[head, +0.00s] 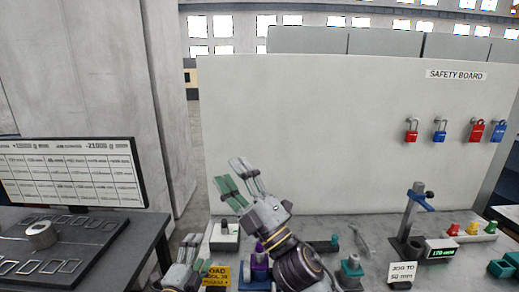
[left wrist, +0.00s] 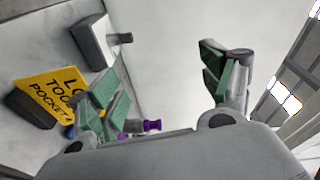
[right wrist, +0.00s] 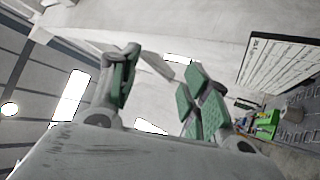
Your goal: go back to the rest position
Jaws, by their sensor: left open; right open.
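My right gripper (head: 236,178) is raised in front of the pale board, left of the middle of the head view. Its green-padded fingers point up and to the left, and they are apart with nothing between them. The right wrist view shows the same open fingers (right wrist: 158,85) against ceiling and windows. My left gripper (head: 194,254) is lower, at the bottom edge of the head view, partly cut off. In the left wrist view its green-padded fingers (left wrist: 165,85) are spread wide and empty.
The yellow sign (head: 217,275) and a purple part (head: 259,262) are close to my left gripper. A grey stand (head: 408,222) with a blue lever is on the bench at right. A monitor (head: 70,172) stands at left. Padlocks hang on the safety board (head: 310,130).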

